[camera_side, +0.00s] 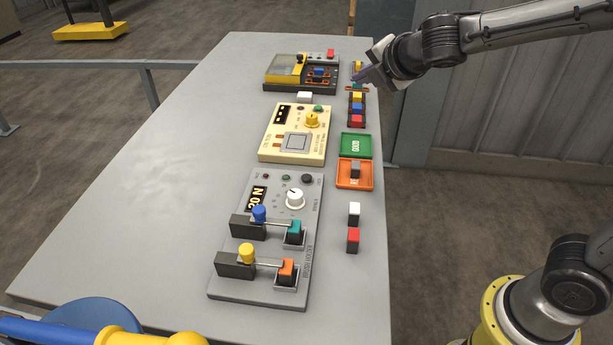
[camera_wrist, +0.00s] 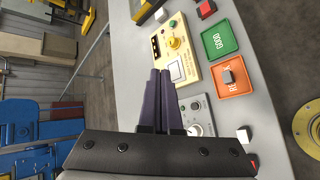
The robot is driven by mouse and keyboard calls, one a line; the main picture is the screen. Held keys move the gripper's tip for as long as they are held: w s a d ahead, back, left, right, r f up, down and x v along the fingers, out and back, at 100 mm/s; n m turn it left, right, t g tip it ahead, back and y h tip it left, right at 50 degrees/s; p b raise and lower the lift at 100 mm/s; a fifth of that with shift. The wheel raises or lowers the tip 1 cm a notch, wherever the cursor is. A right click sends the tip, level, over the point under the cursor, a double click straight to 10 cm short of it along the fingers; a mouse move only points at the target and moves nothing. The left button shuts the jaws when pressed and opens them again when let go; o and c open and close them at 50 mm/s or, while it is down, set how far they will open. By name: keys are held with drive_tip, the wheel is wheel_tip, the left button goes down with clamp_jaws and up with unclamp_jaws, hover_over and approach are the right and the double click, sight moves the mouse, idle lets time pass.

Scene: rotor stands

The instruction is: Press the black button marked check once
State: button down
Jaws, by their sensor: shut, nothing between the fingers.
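A black button (camera_side: 307,179) sits at the far right corner of the grey panel (camera_side: 225,285), near a white knob (camera_side: 295,198); its marking is too small to read. In the wrist view the grey panel (camera_wrist: 214,118) is partly hidden behind my fingers, with the white knob (camera_wrist: 195,130) showing beside them. My gripper (camera_side: 366,78) is shut and empty, raised at the table's far right edge, well apart from the black button. In the wrist view the closed fingertips of my gripper (camera_wrist: 160,72) lie across the view of the cream panel's edge.
A cream panel (camera_side: 275,148) with a yellow knob and a yellow-black device (camera_side: 280,75) stand farther back. A green GOOD tray (camera_side: 348,150) and an orange tray (camera_side: 344,183) holding a grey block line the right edge, with loose blocks nearby. The table's left side is clear.

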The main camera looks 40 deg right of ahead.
drive_tip(key=w+a+f+n, duration=0.3)
drive_tip(key=w+a+f, duration=0.1)
drive_tip(key=a+f, duration=0.1)
drive_tip(key=n+g+y, duration=0.1)
drive_tip(key=n, duration=0.1)
hover_over(308, 180)
wheel_tip(308, 180, down, 7)
drive_tip(key=shift+f, duration=0.15)
drive_tip(key=shift+f, duration=0.1)
drive_tip(key=shift+f, duration=4.3)
drive_tip(key=shift+f, duration=0.1)
drive_tip(key=shift+f, duration=0.3)
